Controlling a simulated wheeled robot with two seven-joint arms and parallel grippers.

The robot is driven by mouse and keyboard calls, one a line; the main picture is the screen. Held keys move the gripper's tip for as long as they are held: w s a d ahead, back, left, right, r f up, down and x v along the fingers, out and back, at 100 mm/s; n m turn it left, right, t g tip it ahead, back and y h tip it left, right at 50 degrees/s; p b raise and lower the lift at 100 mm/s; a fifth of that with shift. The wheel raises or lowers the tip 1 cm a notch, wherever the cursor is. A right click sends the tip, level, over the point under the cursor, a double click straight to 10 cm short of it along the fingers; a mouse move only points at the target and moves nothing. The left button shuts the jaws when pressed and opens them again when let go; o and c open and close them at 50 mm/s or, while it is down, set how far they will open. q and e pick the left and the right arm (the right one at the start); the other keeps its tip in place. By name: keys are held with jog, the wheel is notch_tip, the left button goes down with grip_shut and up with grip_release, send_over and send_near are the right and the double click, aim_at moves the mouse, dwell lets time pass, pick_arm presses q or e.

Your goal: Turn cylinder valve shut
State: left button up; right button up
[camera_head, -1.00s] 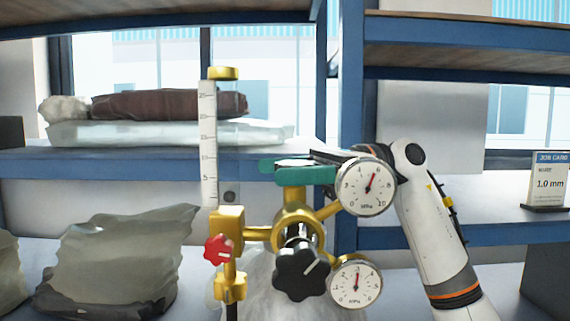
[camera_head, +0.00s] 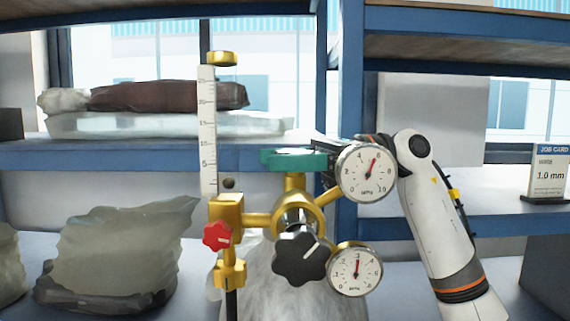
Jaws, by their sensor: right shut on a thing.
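The green cylinder valve handwheel (camera_head: 284,160) sits on top of the brass valve body, near the middle of the view. My right gripper (camera_head: 322,153) comes in from the right and is shut on the handwheel's right side; its fingers are partly hidden behind the upper gauge. The upper round gauge (camera_head: 365,173) has its needle pointing up and slightly right. The lower gauge (camera_head: 355,271) has its needle near upright. The pale cylinder (camera_head: 262,285) shows below, mostly covered by the regulator. My left gripper is not in view.
A black star knob (camera_head: 299,257) and a small red knob (camera_head: 217,236) stick out in front. A flow tube (camera_head: 208,130) rises on the left. Wrapped bundles (camera_head: 170,98) lie on the shelf behind; a job card (camera_head: 550,173) stands at right.

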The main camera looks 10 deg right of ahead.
aim_at(286, 150)
jog(key=m+t+b, duration=0.2)
jog(key=t, duration=0.1)
jog(key=shift+w+f+t, duration=0.1)
jog(key=shift+f+t, duration=0.05)
jog(key=shift+t, duration=0.25)
jog(key=shift+w+d+r+m+t+h+b, duration=0.15)
jog(key=shift+m+t+h+b, duration=0.8)
jog(key=shift+m+t, duration=0.8)
jog(key=shift+w+r+m+t+h+b, duration=0.15)
jog(key=shift+m+t+h+b, duration=0.95)
jog(key=shift+t, duration=1.15)
jog(key=shift+f+m, duration=0.1)
jog(key=shift+m, duration=0.15)
jog(key=o, duration=1)
jog(key=shift+c, duration=0.2)
notch_tip(286, 150, up, 10)
jog(key=shift+w, duration=0.1)
